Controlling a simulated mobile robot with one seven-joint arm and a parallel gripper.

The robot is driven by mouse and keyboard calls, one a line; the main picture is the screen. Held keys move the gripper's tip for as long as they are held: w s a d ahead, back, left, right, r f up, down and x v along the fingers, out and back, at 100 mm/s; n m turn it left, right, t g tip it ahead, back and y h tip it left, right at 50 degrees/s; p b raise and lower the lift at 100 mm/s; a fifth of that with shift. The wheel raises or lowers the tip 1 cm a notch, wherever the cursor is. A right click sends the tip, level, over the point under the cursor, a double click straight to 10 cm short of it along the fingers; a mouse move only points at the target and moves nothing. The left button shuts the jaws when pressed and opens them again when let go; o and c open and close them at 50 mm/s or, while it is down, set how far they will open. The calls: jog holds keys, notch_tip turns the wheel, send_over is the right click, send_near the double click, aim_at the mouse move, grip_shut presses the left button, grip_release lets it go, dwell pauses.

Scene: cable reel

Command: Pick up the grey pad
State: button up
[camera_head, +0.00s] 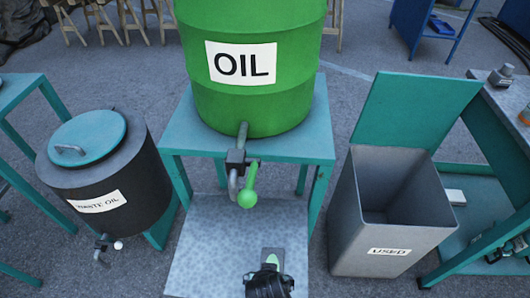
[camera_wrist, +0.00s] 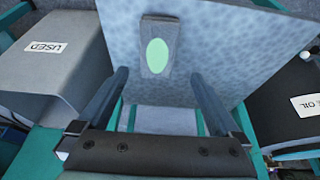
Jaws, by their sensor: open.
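The grey pad (camera_head: 277,256) is a small flat grey rectangle with a light green oval on it. It lies on the speckled metal sheet (camera_head: 215,245) in front of the oil drum stand. In the wrist view, the pad (camera_wrist: 148,67) lies at upper centre, beyond the fingertips and roughly in line with the gap between them. My gripper (camera_wrist: 160,76) is open, one finger on each side, with nothing between the fingers. In the head view, the dark end of my arm at the bottom edge covers the near part of the pad.
A green oil drum (camera_head: 250,100) with a tap (camera_head: 247,198) stands on a teal stand (camera_head: 185,135) behind the sheet. A dark waste oil can (camera_head: 110,185) is at left. A grey bin marked USED (camera_head: 375,225), with a teal panel behind, is at right, beside a workbench (camera_head: 505,95).

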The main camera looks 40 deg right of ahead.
aim_at(271, 255)
jog(key=b+x, duration=0.1)
jog(key=x, duration=0.3)
jog(key=shift+s+d+f, duration=0.1)
jog(key=shift+d+f, duration=0.05)
jog(key=shift+f, duration=0.25)
jog(key=shift+d+b+x, duration=0.2)
jog(key=shift+b+x, duration=1)
jog(key=shift+x, duration=1.8)
jog(key=shift+r, duration=0.1)
jog(key=c, duration=1.3)
jog(key=shift+o, duration=0.2)
jog(key=shift+r, duration=0.15)
